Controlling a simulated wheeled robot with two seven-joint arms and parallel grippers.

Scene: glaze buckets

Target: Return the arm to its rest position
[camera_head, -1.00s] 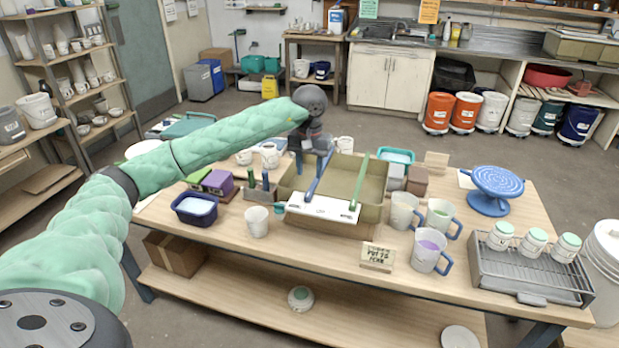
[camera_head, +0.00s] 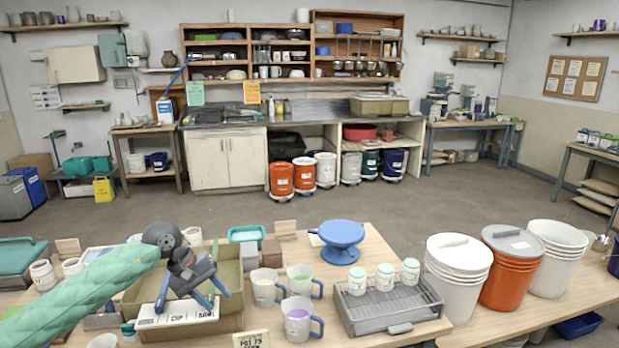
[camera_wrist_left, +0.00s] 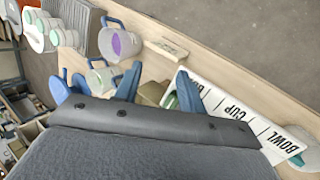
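My left arm comes in from the left in the head view. Its dark wrist and left gripper (camera_head: 190,297) hang over the olive tray (camera_head: 231,273) on the work table. In the left wrist view my left gripper (camera_wrist_left: 156,80) shows two blue fingers spread apart, with nothing held between them. A white card (camera_head: 178,312) with printed words lies at the front of the tray, below the gripper; in the wrist view this card (camera_wrist_left: 240,113) reads "BOWL" and "CUP". My right gripper is not in view.
Several mugs (camera_head: 298,318) stand right of the tray. Beyond are a blue turntable (camera_head: 341,234), a grey rack (camera_head: 395,306) with white jars (camera_head: 384,277), and lidded buckets (camera_head: 459,270). A teal tub (camera_head: 248,233) sits behind. Floor beyond the table is open.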

